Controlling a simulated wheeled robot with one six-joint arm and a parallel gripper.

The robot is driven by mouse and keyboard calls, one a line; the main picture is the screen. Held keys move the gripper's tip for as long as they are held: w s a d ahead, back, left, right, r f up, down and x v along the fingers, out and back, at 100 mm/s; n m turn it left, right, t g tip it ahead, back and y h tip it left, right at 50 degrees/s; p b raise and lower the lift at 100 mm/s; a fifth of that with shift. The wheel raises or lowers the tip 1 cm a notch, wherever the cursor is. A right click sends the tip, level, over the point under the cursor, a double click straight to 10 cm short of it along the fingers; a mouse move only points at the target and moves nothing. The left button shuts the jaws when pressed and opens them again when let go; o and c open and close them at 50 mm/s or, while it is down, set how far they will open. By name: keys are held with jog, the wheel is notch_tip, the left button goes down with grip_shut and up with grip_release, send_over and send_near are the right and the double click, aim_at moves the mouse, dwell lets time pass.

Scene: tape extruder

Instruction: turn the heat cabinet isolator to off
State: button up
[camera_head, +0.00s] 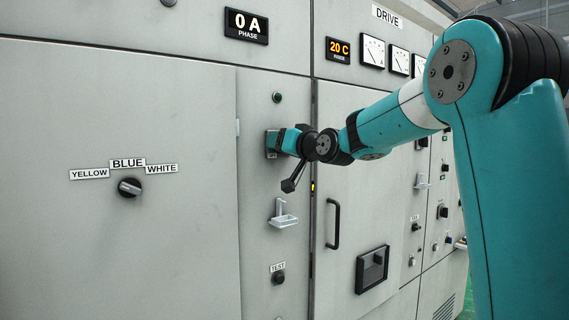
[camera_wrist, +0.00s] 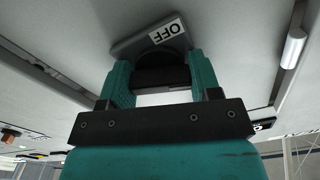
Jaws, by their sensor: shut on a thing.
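The isolator (camera_head: 270,144) is a small dark grey plate on the narrow cabinet panel, left of the tall door; my gripper hides most of it in the head view. In the wrist view its plate (camera_wrist: 125,46) carries a white OFF label (camera_wrist: 167,34), seen tilted. My gripper (camera_head: 281,141) is up against it. In the wrist view my gripper (camera_wrist: 158,72) has its two teal fingers on either side of the dark handle (camera_wrist: 160,77) and is shut on it. I cannot tell exactly which way the handle points.
A yellow/blue/white selector knob (camera_head: 130,187) is on the left door. A black door handle (camera_head: 333,223) sticks out to the right.

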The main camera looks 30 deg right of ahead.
jog(key=shift+f+n+b, duration=0.15)
jog(key=shift+n+b, duration=1.55)
jog(key=shift+b, duration=0.15)
jog(key=o, duration=0.9)
jog(key=s+b, duration=0.1)
jog(key=s, duration=0.4)
jog(key=s+b, duration=0.1)
jog(key=s, duration=0.5)
jog(key=s+b, duration=0.2)
jog(key=s, duration=0.4)
jog(key=shift+s+d, duration=0.2)
jog(key=shift+d, duration=0.15)
